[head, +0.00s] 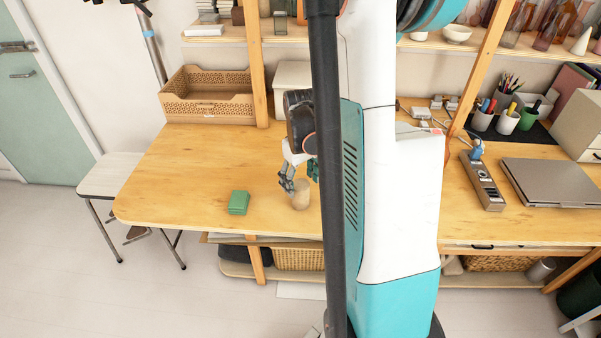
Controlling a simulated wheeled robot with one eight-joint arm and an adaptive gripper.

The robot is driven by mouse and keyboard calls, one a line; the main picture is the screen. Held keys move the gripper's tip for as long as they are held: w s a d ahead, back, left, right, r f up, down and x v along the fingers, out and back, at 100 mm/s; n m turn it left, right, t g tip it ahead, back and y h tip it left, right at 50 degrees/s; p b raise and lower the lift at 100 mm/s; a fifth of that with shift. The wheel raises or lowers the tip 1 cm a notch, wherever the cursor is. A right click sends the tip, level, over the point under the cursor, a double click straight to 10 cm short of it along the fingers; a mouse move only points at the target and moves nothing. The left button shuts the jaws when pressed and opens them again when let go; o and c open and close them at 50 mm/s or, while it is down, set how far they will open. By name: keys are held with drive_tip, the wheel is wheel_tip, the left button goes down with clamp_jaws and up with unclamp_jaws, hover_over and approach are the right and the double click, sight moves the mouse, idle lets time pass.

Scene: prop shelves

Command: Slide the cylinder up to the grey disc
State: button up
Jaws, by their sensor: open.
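A small tan cylinder (300,199) stands on the wooden table (190,165), near its front edge. My gripper (300,183) is low over the table at the cylinder, fingers pointing down. Its jaws are open, one finger to the left of the cylinder's top and one to the right. I cannot tell whether a finger touches it. I do not make out a grey disc; my arm and a dark post hide part of the table to the right of the cylinder.
A green block (238,202) lies left of the cylinder. A wooden crate (208,108) stands at the back left. A closed laptop (550,183), a grey power strip (482,182) and pen cups (507,122) are on the right. The table's left part is clear.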

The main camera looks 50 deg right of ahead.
sight(301, 197)
wheel_tip(301, 197, down, 7)
drive_tip(key=shift+f+b, duration=0.15)
drive_tip(key=shift+b, duration=1.1)
drive_tip(key=c, duration=1.5)
